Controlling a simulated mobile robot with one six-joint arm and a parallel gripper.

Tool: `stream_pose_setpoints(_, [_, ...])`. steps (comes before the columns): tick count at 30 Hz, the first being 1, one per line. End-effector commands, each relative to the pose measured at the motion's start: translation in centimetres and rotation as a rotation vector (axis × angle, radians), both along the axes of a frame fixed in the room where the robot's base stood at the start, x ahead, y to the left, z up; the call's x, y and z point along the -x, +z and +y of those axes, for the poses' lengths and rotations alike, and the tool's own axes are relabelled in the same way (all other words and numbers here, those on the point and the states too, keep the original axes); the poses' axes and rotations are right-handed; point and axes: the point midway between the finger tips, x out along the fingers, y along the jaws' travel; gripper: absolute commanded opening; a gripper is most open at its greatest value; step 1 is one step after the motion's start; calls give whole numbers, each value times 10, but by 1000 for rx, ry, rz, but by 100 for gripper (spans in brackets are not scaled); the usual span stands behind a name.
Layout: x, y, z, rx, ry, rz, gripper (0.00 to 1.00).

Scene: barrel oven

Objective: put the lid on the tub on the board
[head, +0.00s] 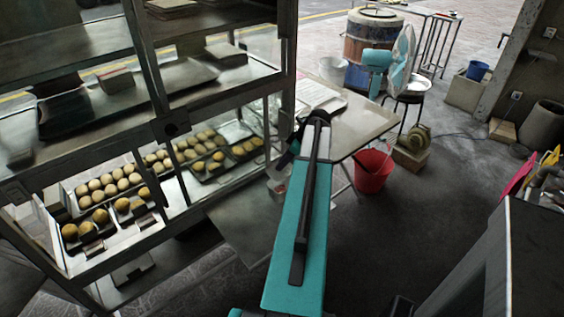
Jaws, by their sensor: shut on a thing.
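My teal arm reaches from the bottom of the head view up to a dark joint over the near side of a table. Beyond that joint, a small dark and teal part of my arm shows at its left. My gripper's fingers do not show; the arm hides that spot. I cannot make out the lid, the tub or the board with certainty. A pale, flat thing (322,97) lies on the light table (362,122), partly covered by my arm. A small pale and red thing (277,185) shows just left of the arm, too small to tell.
A metal rack (150,95) with trays of round buns (105,188) fills the left. A red bucket (372,170) stands on the floor right of the table. A teal fan (400,60), a barrel (370,35) and a white bucket (333,70) stand behind.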

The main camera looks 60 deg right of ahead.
Motion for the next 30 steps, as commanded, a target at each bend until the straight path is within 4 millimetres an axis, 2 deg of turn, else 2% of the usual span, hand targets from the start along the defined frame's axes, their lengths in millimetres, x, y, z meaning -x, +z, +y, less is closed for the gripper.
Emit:
stream_pose_setpoints(8, [-2, -11, 1, 0, 2, 0, 0])
stream_pose_setpoints(30, [-3, -58, 2, 1, 5, 0, 0])
